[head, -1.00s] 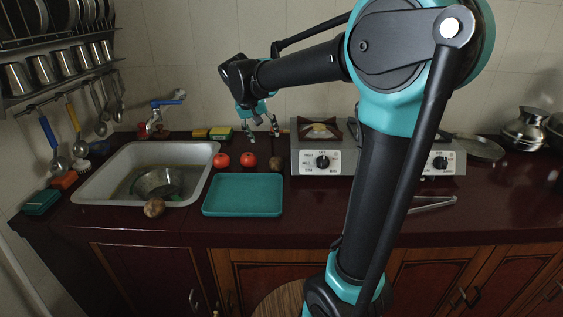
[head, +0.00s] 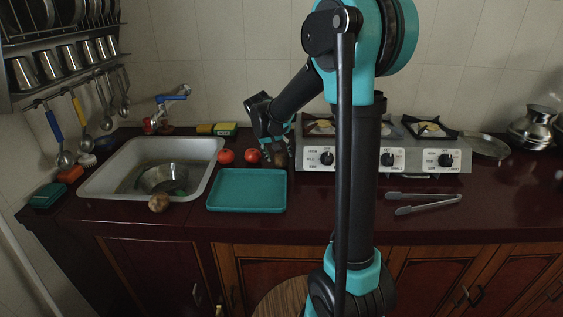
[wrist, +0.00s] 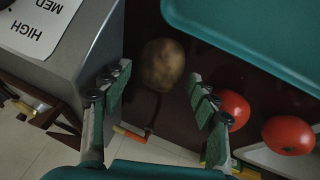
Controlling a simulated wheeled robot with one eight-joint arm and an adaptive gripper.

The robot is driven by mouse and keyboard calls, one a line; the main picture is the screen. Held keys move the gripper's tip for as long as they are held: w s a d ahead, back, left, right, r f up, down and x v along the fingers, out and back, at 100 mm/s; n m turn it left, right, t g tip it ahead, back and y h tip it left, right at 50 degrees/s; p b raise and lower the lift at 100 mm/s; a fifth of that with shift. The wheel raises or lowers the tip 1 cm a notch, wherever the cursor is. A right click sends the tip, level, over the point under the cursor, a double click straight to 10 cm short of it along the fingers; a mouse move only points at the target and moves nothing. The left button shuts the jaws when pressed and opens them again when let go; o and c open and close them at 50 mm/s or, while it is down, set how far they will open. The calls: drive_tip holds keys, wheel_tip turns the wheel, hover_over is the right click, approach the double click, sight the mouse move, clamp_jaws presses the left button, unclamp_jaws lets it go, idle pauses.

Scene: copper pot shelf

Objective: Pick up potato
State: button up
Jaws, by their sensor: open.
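A brown, speckled potato (wrist: 162,64) lies on the dark red counter, between the stove's side and the teal tray. In the wrist view my gripper (wrist: 158,80) is open, with one finger to each side of the potato's near part. I cannot tell how far the fingertips are above the counter. In the head view my gripper (head: 276,153) is low beside the stove's left end, over the potato, which is mostly hidden there. Another round brown item (head: 159,203) sits at the sink's front rim; I cannot tell whether it is a potato.
Two tomatoes (head: 226,156) (head: 252,155) stand close to the left of my gripper. The teal tray (head: 246,190) is in front of them. The stove (head: 318,160) is close on the right. The sink (head: 100,181) is at left; tongs (head: 425,205) lie on the right.

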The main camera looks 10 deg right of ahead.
sight(280, 155)
drive_tip(key=shift+x, duration=1.3)
drive_tip(key=shift+c, duration=0.6)
drive_tip(key=c, duration=0.9)
drive_tip(key=shift+r, duration=0.2)
wheel_tip(280, 155, up, 20)
